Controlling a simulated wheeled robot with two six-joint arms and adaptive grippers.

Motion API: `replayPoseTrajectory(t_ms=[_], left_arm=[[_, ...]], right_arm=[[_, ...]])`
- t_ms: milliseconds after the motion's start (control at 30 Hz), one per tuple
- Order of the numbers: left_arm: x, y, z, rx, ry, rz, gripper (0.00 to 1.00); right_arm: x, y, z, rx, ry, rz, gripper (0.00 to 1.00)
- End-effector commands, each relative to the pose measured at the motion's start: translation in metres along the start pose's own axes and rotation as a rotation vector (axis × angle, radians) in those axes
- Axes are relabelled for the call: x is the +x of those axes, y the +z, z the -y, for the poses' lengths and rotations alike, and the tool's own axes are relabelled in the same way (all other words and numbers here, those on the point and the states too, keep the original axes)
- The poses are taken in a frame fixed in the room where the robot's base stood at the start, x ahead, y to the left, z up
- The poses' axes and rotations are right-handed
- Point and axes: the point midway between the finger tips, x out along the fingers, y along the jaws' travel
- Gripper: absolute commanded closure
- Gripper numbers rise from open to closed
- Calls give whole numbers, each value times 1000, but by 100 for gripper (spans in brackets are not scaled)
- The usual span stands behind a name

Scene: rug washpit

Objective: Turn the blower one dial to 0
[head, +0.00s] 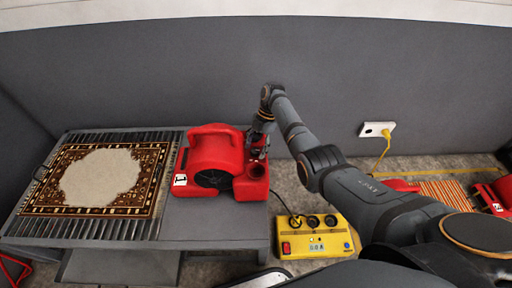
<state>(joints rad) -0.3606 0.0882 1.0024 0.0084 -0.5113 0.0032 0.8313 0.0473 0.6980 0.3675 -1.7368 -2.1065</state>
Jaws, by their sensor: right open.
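Blower one (216,152) is a red blower with a black round grille and a white "1" label (180,180). It sits at the right end of the grey table. My right gripper (258,150) is open and points down at the right rear part of the blower, beside its red housing. I cannot tell whether it touches the blower. The blower's dial cannot be made out; the gripper covers the area there. My left gripper is not in view.
A patterned rug (62,203) lies on the slatted table (222,229) left of the blower. More red equipment (494,193) is at far right.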

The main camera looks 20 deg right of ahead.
Motion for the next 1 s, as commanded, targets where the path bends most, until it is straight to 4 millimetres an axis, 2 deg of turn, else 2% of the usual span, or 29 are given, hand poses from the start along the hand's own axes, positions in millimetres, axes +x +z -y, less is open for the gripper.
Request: replayPoseTrajectory(t_ms=[133, 233, 500, 633, 800, 1000], left_arm=[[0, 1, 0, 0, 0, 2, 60], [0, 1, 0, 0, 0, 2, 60], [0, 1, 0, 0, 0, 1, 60], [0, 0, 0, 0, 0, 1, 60], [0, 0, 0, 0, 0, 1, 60], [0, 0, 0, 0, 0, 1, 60]], right_arm=[[-3, 0, 0, 0, 1, 1, 43], [-15, 1, -1, 0, 3, 3, 43], [-80, 1, -1, 0, 3, 3, 43], [-104, 0, -1, 0, 2, 2, 43], [-119, 0, 0, 0, 0, 0, 43], [-120, 0, 0, 0, 0, 0, 43]])
